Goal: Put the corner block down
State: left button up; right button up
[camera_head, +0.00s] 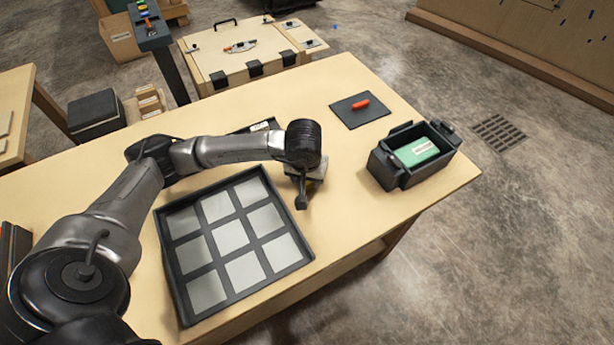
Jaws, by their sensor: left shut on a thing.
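My left gripper (306,193) reaches in from the left and points down just beyond the top right corner of the dark tray (297,268). The tray has a three by three grid of pale grey squares. My right gripper is not in view.
A dark bin (383,174) with a green block (416,151) stands at the right. A dark mat (345,113) with an orange-red piece (361,105) lies at the back. Bare tabletop lies between the gripper and the bin. A wooden chest (225,62) stands behind the table.

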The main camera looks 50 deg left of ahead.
pick_arm(q)
jog(key=shift+f, duration=0.1)
jog(key=o, duration=0.9)
jog(key=shift+r, duration=0.3)
notch_tip(320, 180, up, 10)
jog(key=s+p, duration=0.1)
jog(key=p, duration=0.1)
jog(key=shift+d+r, duration=0.25)
jog(key=shift+d, duration=0.15)
jog(key=shift+o, duration=0.5)
jog(key=shift+s+r, duration=0.2)
jog(key=shift+r, duration=0.35)
